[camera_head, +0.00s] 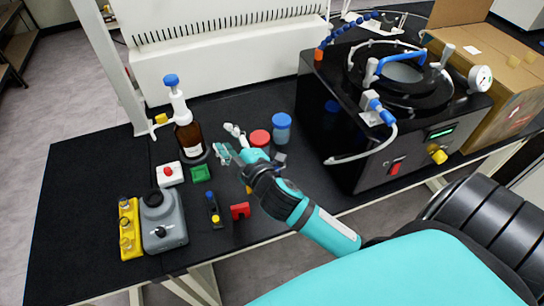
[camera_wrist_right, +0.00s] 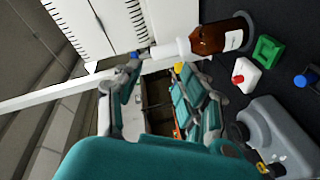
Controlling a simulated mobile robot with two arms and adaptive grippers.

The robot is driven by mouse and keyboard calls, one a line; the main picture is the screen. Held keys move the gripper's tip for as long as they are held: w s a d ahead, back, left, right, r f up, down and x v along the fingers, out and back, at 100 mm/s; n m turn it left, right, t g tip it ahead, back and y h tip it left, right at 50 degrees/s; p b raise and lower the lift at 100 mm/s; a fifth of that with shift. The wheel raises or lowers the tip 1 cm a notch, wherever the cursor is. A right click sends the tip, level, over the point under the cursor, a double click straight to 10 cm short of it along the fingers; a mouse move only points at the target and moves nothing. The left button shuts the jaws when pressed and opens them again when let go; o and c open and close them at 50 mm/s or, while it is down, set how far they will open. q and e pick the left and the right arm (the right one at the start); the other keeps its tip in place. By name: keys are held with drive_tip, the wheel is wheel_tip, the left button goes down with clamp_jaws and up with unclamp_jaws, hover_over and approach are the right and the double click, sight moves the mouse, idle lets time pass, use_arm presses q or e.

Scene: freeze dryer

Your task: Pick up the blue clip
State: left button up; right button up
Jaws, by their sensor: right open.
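I cannot make out a blue clip with certainty in either view; it may be hidden behind my right gripper or arm. A small black piece with a blue knob and a yellow knob (camera_head: 213,208) lies on the black bench top. My right gripper (camera_head: 230,144) is over the bench, between the brown bottle and the red-lidded jar. In the right wrist view its two teal fingers (camera_wrist_right: 158,75) are spread apart, with nothing held between them. My left gripper is in neither view.
A brown bottle with a white pump (camera_head: 188,135), a green piece (camera_head: 200,173), a red piece (camera_head: 240,211), a red-lidded jar (camera_head: 260,138) and a blue-lidded jar (camera_head: 281,128) stand close by. The black freeze dryer (camera_head: 350,160) stands right.

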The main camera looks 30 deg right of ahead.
drive_tip(key=w+a+r+n+t+y, duration=0.2)
drive_tip(key=w+a+r+n+y, duration=0.1)
drive_tip(key=a+r+n+y, duration=0.9)
drive_tip(key=s+a+f+n+g+y, duration=0.1)
drive_tip(key=a+f+n+g+y, duration=0.1)
drive_tip(key=n+g, duration=0.5)
drive_tip(key=s+a+f+n+g+y, duration=0.2)
drive_tip(key=n+g, duration=0.1)
drive_tip(key=n, duration=0.8)
drive_tip(key=d+f+n+g+h, duration=0.7)
drive_tip(key=d+f+n+h, duration=0.2)
drive_tip(key=d+f, duration=0.2)
drive_tip(key=d+g+h, duration=0.2)
drive_tip(key=d+h, duration=0.5)
drive_tip(key=d, duration=1)
drive_tip(key=shift+n, duration=0.3)
wheel_tip(320, 180, down, 11)
drive_tip(key=b, duration=0.6)
drive_tip(key=shift+d+r+b, duration=0.15)
drive_tip(key=shift+r+b, duration=0.05)
drive_tip(key=shift+b, duration=0.1)
drive_tip(key=shift+d+f+b, duration=0.2)
drive_tip(key=shift+f+b, duration=1.65)
drive_tip(key=shift+f, duration=1.2)
drive_tip(key=shift+r, duration=0.1)
